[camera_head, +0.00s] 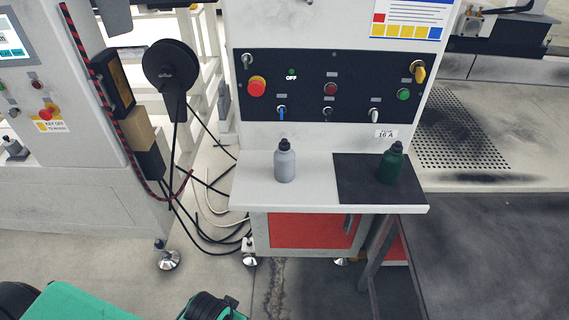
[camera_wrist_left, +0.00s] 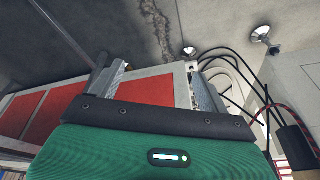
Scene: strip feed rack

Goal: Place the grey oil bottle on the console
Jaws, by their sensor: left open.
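The grey oil bottle (camera_head: 285,162) with a black cap stands upright on the light left part of the console's shelf (camera_head: 250,190) in the head view. The console's dark control panel (camera_head: 310,88) rises behind it. My left gripper (camera_wrist_left: 157,76) shows in the left wrist view, its two fingers apart with nothing held between them. It faces the red-fronted cabinet and floor, away from the bottle. Neither bottle shows in the wrist view. The left fingers cannot be made out in the head view, and my right gripper is not in view.
A dark green bottle (camera_head: 391,163) with a black cap stands on the black mat (camera_head: 352,180) on the shelf's right. Shelf is bare between the bottles. Black cables (camera_head: 205,228) hang at left. A dark table (camera_head: 490,255) lies at right.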

